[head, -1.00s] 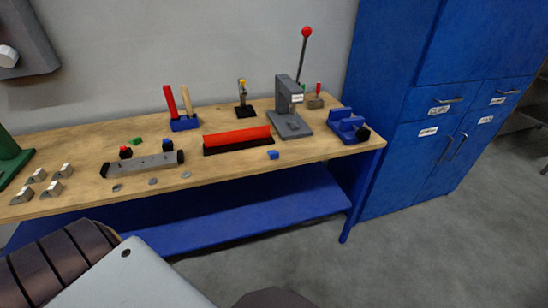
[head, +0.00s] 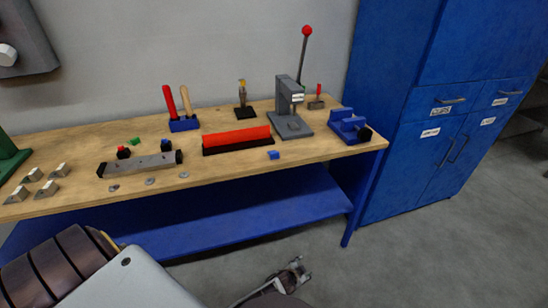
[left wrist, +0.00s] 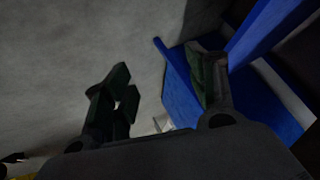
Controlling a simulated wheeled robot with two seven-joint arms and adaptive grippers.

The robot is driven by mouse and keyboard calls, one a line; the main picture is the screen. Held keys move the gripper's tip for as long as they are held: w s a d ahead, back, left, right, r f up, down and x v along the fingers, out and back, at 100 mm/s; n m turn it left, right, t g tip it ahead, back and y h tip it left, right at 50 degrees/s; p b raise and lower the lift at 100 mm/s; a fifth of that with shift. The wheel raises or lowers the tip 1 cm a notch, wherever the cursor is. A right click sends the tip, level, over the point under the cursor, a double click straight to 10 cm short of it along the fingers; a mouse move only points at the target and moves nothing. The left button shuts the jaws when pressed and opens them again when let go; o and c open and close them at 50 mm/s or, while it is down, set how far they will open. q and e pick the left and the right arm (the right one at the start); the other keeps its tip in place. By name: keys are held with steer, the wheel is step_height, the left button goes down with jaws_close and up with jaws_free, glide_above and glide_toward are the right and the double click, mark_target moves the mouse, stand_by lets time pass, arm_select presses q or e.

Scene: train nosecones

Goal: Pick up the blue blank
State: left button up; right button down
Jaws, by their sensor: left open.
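The blue blank (head: 273,155) is a small blue block lying on the wooden bench top near its front edge, in front of the red and black bar. My left gripper (head: 293,273) is low at the bottom of the head view, in front of the bench and below its top, well apart from the blank. In the left wrist view my left gripper (left wrist: 160,92) has its two dark fingers spread with nothing between them. The blank is not seen in that view. My right gripper is not in view.
On the wooden bench (head: 225,171) stand a red and black bar (head: 237,139), a grey lever press (head: 290,110), a blue vise (head: 348,127) and a grey bar with knobs (head: 140,164). A blue shelf (head: 240,215) runs below. Blue cabinets (head: 440,130) stand at right.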

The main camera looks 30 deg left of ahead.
arm_select(q)
steer(key=w+a+r+n+t+y, duration=0.15)
steer(key=w+r, duration=0.45)
steer(key=r, duration=0.8)
steer(key=w+r+t+y, duration=0.3)
steer(key=w+r, duration=0.2)
steer(key=r, duration=0.8)
steer(key=s+a+r+n+g+y, duration=0.1)
steer(key=s+a+r+n+y, duration=0.2)
steer(key=a+r+n+y, duration=0.2)
steer(key=s+a+r+n+y, duration=0.3)
steer(key=r+n, duration=0.6)
steer(key=r, duration=0.4)
steer(key=shift+s+a+r+n+g+y, duration=0.3)
steer(key=shift+a+y, duration=0.55)
steer(key=shift+a, duration=0.55)
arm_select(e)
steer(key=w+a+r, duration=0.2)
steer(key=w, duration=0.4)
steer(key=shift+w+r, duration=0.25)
arm_select(q)
steer(key=shift+w, duration=0.15)
